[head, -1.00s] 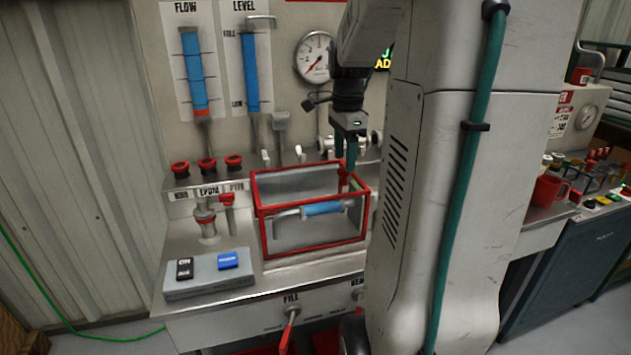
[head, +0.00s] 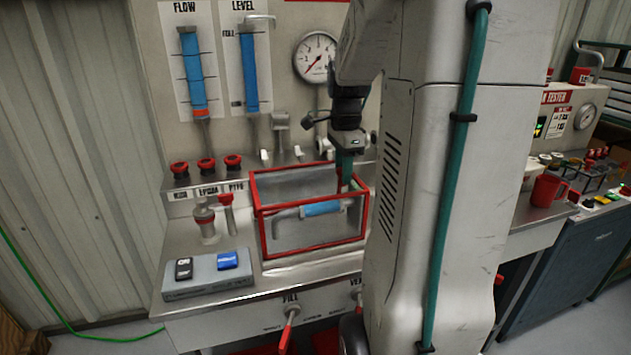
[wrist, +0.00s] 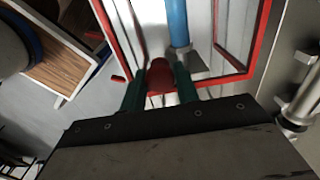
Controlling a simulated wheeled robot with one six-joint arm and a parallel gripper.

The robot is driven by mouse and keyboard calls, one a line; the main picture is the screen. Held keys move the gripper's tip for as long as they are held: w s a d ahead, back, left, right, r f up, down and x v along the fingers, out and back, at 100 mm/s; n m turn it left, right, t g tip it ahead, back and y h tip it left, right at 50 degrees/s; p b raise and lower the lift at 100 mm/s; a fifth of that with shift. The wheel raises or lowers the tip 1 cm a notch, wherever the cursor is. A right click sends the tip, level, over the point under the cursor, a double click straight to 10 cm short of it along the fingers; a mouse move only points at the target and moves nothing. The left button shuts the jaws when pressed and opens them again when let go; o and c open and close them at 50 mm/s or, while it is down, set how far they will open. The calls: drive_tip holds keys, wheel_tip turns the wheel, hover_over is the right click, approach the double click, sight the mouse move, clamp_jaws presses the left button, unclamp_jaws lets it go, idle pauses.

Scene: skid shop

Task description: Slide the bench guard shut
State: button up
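The bench guard (head: 258,234) is a clear box with red edges on the steel bench. A blue-sleeved pipe (head: 321,208) shows through its front panel. My gripper (head: 344,170) points down at the guard's right part. In the wrist view, the teal fingers (wrist: 160,88) sit close on both sides of a red handle (wrist: 160,73) and appear shut on it, with no clear gap. The guard's red frame (wrist: 231,74) lies beyond them. My arm hides the bench just right of the guard in the head view.
A grey switch box (head: 207,274) with black and blue rockers stands front left of the guard. A red-handled valve (head: 203,222) stands left of the guard. A red mug (head: 548,190) is far right.

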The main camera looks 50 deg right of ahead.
sight(356, 181)
drive_tip(key=shift+s+d, duration=0.45)
drive_tip(key=shift+d, duration=0.35)
drive_tip(key=shift+s+d, duration=0.45)
drive_tip(key=shift+d, duration=0.3)
drive_tip(key=shift+s+d, duration=0.45)
drive_tip(key=shift+d, duration=0.3)
drive_tip(key=shift+s+d, duration=0.45)
drive_tip(key=shift+d, duration=0.25)
drive_tip(key=shift+s+d, duration=0.5)
drive_tip(key=shift+d, duration=0.25)
drive_tip(key=shift+s+d, duration=0.45)
drive_tip(key=shift+d, duration=0.3)
drive_tip(key=shift+s+d, duration=0.45)
drive_tip(key=shift+d, duration=0.3)
drive_tip(key=shift+s+d, duration=0.45)
drive_tip(key=shift+d, duration=0.3)
